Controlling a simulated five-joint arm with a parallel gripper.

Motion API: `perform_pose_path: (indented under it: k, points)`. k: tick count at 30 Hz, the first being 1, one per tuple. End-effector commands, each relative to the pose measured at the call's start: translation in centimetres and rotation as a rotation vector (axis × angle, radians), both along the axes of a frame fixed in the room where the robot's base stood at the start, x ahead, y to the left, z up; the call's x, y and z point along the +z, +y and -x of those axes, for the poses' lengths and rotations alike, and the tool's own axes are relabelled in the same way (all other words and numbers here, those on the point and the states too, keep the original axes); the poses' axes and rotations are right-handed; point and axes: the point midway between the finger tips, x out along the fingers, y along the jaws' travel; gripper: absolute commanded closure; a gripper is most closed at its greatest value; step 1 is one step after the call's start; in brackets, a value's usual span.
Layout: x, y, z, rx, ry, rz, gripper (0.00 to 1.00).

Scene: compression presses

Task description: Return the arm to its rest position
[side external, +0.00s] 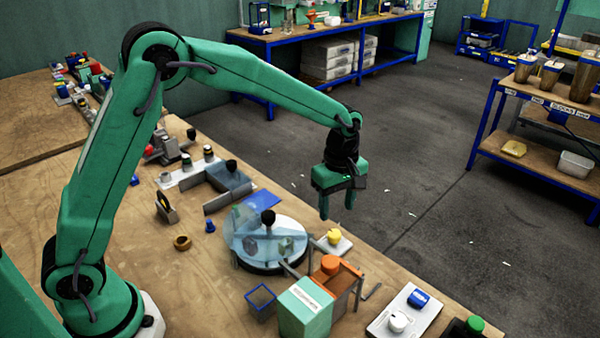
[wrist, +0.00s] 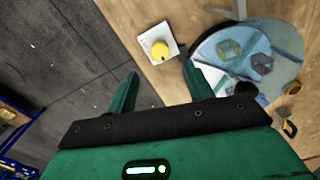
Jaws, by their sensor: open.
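My gripper (side external: 337,202) is green with two fingers pointing down. It hangs in the air near the table's far edge, above and behind the round clear-covered station. In the wrist view its two fingers (wrist: 160,88) stand apart with nothing between them. My arm is raised and stretched out over the table toward the floor side. A yellow knob on a white plate (side external: 333,241) lies below the gripper; it also shows ahead of the fingers in the wrist view (wrist: 160,45).
The round station (side external: 268,245) with a clear cover and black knob stands on the wooden table (side external: 190,290). A green box (side external: 306,308), an orange press (side external: 338,279) and a white plate with blue and white knobs (side external: 405,312) stand at the front. Open floor lies beyond the edge.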

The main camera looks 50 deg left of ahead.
Motion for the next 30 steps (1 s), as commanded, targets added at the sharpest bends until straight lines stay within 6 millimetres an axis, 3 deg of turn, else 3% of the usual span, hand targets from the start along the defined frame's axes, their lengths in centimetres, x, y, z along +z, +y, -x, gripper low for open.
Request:
perform_pose_path:
  k: [5,11,21,30]
  points:
    - [1.0,0.4,0.4,-0.031,-0.014,0.002,0.48]
    - [3.8,1.7,1.9,-0.132,-0.054,0.007,0.48]
    - [9.4,4.6,6.4,-0.390,-0.152,-0.005,0.48]
    - [12.8,6.9,11.2,-0.620,-0.237,-0.046,0.48]
